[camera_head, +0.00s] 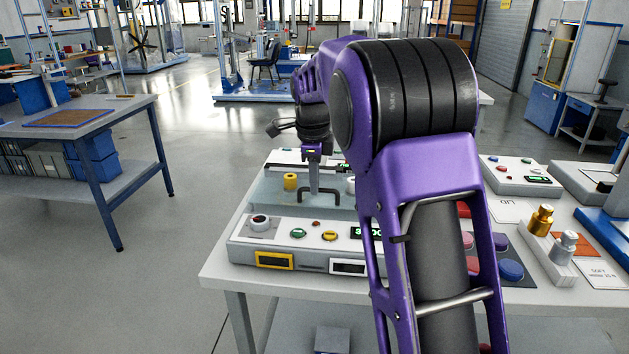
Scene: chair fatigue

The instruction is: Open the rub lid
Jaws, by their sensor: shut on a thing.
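The rub tester, a white box (246,253) with a control panel, stands on the grey table. Its see-through lid (268,196) lies over the back part and looks down. A dark bar handle (333,198) is at the lid's front edge. My gripper (314,190) reaches down from behind, its fingers at the handle, and it is shut on the handle. A yellow cylinder (290,181) shows at the lid's left. My purple arm hides the right side of the tester and part of its green display (365,232).
On the table's right are coloured discs (510,270), a gold weight (541,220) and a silver weight (564,246) on a block, and another white panel box (518,177). A workbench (95,125) stands apart at left, with open floor between.

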